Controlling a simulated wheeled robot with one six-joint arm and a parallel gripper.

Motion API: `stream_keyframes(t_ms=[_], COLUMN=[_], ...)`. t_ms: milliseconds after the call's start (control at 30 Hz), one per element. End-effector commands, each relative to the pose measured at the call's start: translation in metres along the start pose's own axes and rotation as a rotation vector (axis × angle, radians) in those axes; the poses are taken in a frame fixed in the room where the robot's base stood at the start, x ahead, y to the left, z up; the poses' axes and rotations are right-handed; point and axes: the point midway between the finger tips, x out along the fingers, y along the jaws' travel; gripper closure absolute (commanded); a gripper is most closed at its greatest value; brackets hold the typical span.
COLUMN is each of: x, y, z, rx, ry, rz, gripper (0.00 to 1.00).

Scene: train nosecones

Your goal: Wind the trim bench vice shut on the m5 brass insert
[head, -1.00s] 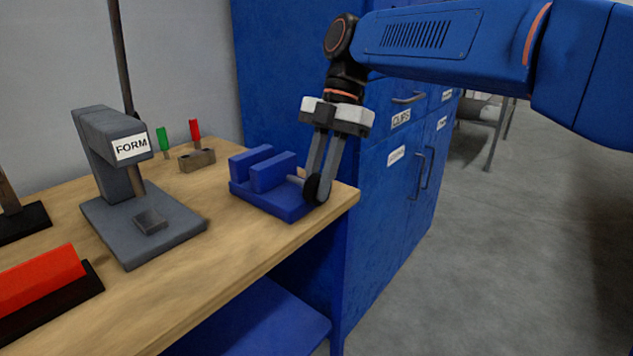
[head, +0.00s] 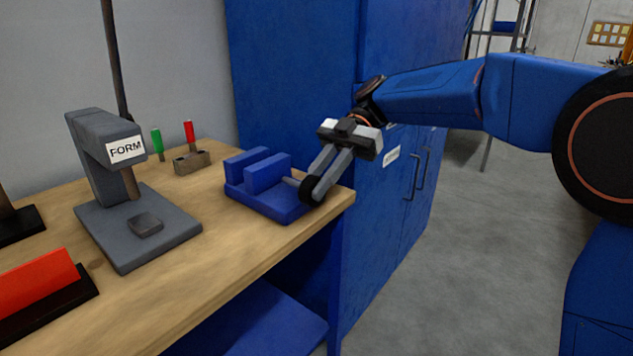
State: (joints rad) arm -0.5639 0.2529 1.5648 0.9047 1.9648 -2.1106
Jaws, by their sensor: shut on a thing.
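The blue trim bench vice (head: 262,200) sits near the right end of the wooden bench, with two upright jaws and a gap between them. A grey screw runs from its right side to a black round handwheel (head: 308,189). My gripper (head: 313,187) is shut on this handwheel, its fingers slanting down to the left from the wrist. I cannot make out the m5 brass insert; the gap between the jaws is partly hidden by the front jaw.
A grey press marked FORM (head: 125,150) stands left of the vice. Behind it are a small block (head: 192,162) and green and red-handled tools (head: 189,133). A red block on a black base (head: 38,282) lies front left. A blue cabinet (head: 290,80) stands close behind the vice.

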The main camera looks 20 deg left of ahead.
Motion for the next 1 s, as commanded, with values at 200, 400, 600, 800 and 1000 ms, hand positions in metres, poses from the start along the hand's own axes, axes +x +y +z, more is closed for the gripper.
stream_keyframes(t_ms=[200, 400, 600, 800, 1000], x=[-0.0004, -0.0002, -0.0001, 0.0, -0.0009], y=[0.0003, 0.0003, 0.0002, 0.0001, 0.0007], z=[0.0008, 0.0008, 0.0009, 0.0007, -0.0016], rx=[0.0, 0.0, 0.001, 0.001, 0.001], ry=[0.017, 0.018, 0.017, 0.017, 0.017], rz=[0.001, 0.001, 0.001, 0.0, 0.001], gripper=[1.0, 1.0, 0.64, 0.64, 0.64])
